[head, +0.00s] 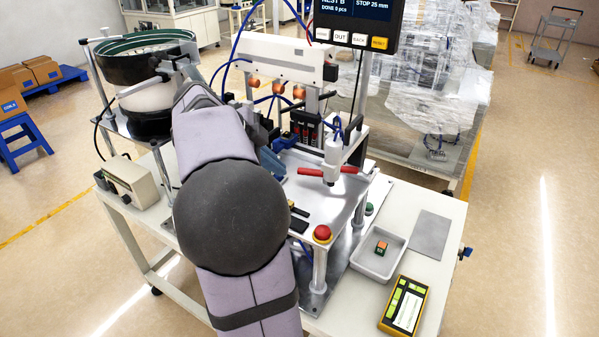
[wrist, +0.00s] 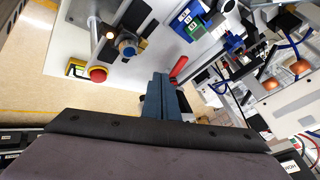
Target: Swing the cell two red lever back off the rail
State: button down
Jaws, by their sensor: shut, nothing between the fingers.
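A red lever (head: 311,172) with red grips on both sides of a white upright cylinder (head: 333,160) stands over the right part of the fixture plate. No cell label is readable on it. In the wrist view a red grip (wrist: 179,67) shows just right of my fingertips; I cannot tell whether they touch. My gripper (wrist: 161,76) has its blue-grey fingers pressed together with nothing between them. In the head view my arm covers much of the fixture's left side, and the fingers show only partly, left of the lever. The rail cannot be made out clearly.
A red stop button (head: 322,233) stands at the plate's front corner. A grey tray (head: 366,268) with a small orange-green part and a yellow handheld device (head: 404,306) lie right on the bench. A bowl feeder (head: 140,62) stands at left; a display (head: 356,18) hangs above.

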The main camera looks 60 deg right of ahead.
aim_at(303, 169)
jog(key=shift+m, duration=0.4)
jog(key=p+x, duration=0.3)
jog(key=x, duration=0.6)
jog(key=shift+s+d+f+p, duration=0.25)
jog(key=shift+p, duration=0.1)
jog(key=shift+w+d+p, duration=0.2)
jog(key=shift+d+p, duration=0.2)
jog(key=shift+d, duration=0.05)
jog(key=shift+w+d+p, duration=0.2)
jog(key=shift+d+p, duration=0.15)
jog(key=shift+d, duration=0.15)
jog(key=shift+w+d+f+p, duration=0.1)
jog(key=shift+w+d+p, duration=0.1)
jog(key=shift+d+p, duration=0.25)
jog(key=shift+w+d+f+p, duration=0.1)
jog(key=shift+w+d+p, duration=0.1)
jog(key=shift+d, duration=0.35)
jog(key=b, duration=0.2)
jog(key=w+d+m+g+b, duration=0.1)
jog(key=b, duration=0.1)
jog(key=shift+d+f+m, duration=0.1)
jog(key=shift+f+m, duration=0.2)
jog(key=shift+w+d+r+b, duration=0.25)
jog(key=shift+w+d+b, duration=0.25)
jog(key=shift+b, duration=0.7)
jog(key=shift+r, duration=0.2)
